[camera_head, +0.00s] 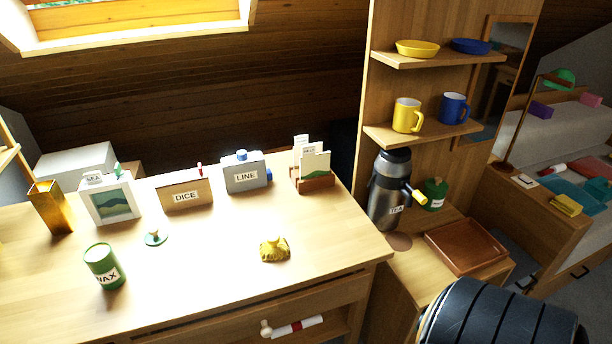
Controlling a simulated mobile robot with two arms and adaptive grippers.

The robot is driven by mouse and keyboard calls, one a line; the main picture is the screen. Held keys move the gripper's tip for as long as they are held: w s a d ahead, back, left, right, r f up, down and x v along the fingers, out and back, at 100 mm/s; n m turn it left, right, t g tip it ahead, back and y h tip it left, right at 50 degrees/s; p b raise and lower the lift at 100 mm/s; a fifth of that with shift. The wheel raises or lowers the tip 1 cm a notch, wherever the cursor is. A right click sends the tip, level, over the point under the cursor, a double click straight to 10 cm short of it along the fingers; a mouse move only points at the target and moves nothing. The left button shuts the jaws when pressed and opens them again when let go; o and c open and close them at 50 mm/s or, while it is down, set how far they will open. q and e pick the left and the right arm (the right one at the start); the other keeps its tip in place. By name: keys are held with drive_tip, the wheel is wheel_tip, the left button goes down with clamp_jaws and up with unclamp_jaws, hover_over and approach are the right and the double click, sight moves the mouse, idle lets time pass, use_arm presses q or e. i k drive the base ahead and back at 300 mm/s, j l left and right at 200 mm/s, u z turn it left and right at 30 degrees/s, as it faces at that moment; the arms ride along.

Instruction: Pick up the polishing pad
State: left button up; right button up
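A yellow, gathered cloth-like pad (274,250) with a small raised knob on top lies on the wooden desk (210,265), right of its middle and close to the front edge. It looks like the polishing pad. A green tin labelled WAX (104,266) stands to its left on the desk. A small green and white knobbed disc (155,238), perhaps the tin's lid, lies between them. Neither of my grippers shows. A dark ribbed part at the lower right looks like a piece of my own arm, with no fingers visible.
Along the desk's back stand a SEA picture (111,203), a DICE box (185,192), a LINE box (246,176) and a card holder (313,180). A drawer below is partly open, with a rolled paper (298,326). A TEA flask (388,190) and brown tray (467,246) stand right. The desk around the pad is clear.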

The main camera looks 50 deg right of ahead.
sight(274, 247)
drive_tip(key=z, duration=1.2)
